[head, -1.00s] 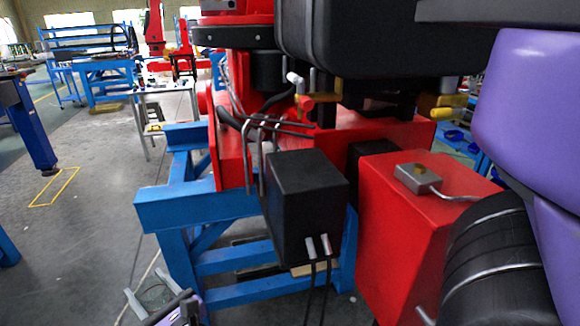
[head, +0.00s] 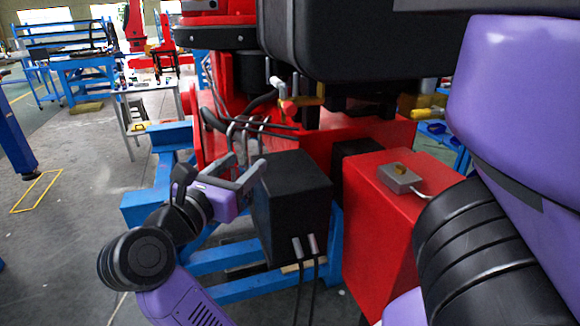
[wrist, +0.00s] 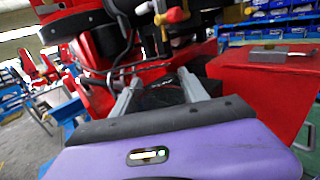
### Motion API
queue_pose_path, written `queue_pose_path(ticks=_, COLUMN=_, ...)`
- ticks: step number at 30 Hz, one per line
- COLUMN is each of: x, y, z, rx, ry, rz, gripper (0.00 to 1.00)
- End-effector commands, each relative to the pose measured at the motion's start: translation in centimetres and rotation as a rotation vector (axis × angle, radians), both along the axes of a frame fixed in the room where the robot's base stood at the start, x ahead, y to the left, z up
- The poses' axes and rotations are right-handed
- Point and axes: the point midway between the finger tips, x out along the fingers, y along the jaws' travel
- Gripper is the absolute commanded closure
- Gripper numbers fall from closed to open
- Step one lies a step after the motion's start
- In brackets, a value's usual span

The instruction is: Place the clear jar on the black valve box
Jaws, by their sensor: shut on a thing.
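The black valve box (head: 290,200) stands in the middle of the head view, with a flat top and two metal cable fittings on its front. My gripper (head: 250,165) is at the upper left edge of the box, fingers pointing toward it. In the wrist view my gripper (wrist: 157,85) has its two grey fingers apart, shut on the clear jar. The jar is see-through and its outline can hardly be made out. The dark top of the valve box (wrist: 165,97) shows between and behind the fingers.
A red box (head: 385,210) with a small grey fitting (head: 400,179) stands right of the valve box. Bent metal pipes (head: 245,130) rise just behind my gripper. A large black housing (head: 365,40) overhangs above. A blue frame (head: 150,205) lies at the left.

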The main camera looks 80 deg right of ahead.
Motion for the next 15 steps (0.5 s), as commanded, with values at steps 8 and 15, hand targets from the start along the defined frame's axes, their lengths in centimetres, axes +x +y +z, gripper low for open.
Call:
queue_pose_path(ticks=8, x=-2.6, y=-2.7, z=0.2, rx=0.0, ry=0.003, rz=-0.062, gripper=0.89)
queue_pose_path(ticks=15, x=-4.3, y=-8.3, z=0.2, rx=0.0, ry=0.003, rz=-0.061, gripper=0.89)
